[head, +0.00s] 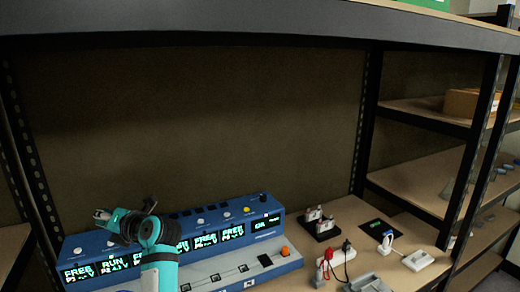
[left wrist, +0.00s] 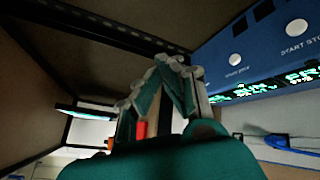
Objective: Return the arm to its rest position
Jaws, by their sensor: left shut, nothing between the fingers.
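My left arm comes up from the bottom in the head view, and its gripper (head: 103,215) is over the left part of the blue freeze dryer panel (head: 205,217). In the left wrist view my left gripper (left wrist: 160,75) is shut with its fingers together and nothing between them. The blue panel (left wrist: 255,45) is to its right there, apart from the fingers. The panel has several lit displays and a row of knobs. My arm hides part of the panel's displays. My right gripper is not in view.
A dark shelf beam (head: 260,25) crosses above the bench. A shelf upright (head: 470,165) stands at the right.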

